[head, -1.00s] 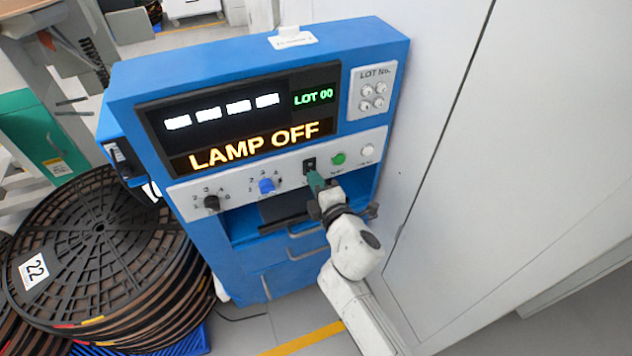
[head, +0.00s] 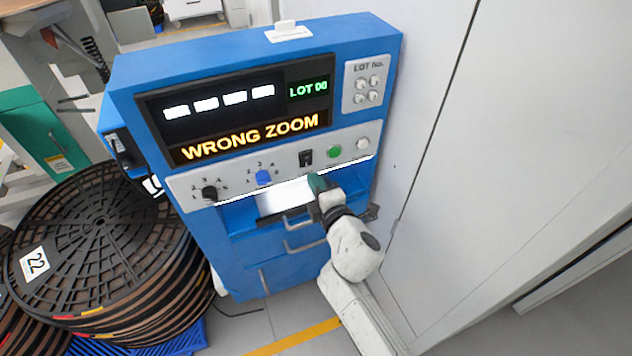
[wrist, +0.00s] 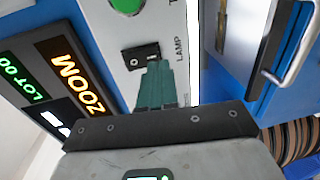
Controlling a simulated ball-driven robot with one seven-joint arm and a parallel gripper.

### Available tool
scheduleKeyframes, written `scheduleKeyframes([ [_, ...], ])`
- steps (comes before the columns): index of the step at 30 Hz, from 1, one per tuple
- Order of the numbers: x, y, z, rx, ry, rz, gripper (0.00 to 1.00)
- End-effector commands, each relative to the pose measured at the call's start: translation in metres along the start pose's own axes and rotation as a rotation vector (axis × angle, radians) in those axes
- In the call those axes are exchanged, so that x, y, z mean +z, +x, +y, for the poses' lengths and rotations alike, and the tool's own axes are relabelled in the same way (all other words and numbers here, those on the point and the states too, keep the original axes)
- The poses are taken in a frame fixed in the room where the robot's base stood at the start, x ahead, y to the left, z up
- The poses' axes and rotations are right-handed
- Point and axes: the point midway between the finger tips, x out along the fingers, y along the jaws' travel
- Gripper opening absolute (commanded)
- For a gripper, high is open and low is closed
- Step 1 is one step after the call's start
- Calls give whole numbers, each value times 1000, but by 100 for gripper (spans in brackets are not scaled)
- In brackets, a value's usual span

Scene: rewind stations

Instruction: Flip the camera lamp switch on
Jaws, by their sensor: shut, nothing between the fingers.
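The camera lamp switch (head: 306,158) is a small black rocker on the white control strip of the blue station. It also shows in the wrist view (wrist: 141,55), beside the word LAMP. The display (head: 250,137) reads WRONG ZOOM in orange. The slot under the strip is lit bright white (head: 285,196). My gripper (head: 317,182) is shut and empty, with green fingertips just below the switch. In the wrist view the fingertips (wrist: 158,72) lie close to the switch's edge; I cannot tell whether they touch it.
A black knob (head: 210,193), a blue knob (head: 264,177), a green button (head: 334,152) and a white button (head: 363,144) share the strip. A keypad (head: 368,83) sits above. Stacked black reels (head: 100,235) stand left; a grey wall panel (head: 440,150) is close right.

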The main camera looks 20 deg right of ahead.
Motion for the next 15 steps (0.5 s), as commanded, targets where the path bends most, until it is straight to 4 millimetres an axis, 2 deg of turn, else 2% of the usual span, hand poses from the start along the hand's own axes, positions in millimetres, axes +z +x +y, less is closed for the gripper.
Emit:
scheduleKeyframes([
  [2, 0, 0, -2, 0, 0, 0, 0],
  [15, 0, -57, -18, -2, 0, 0, 0],
])
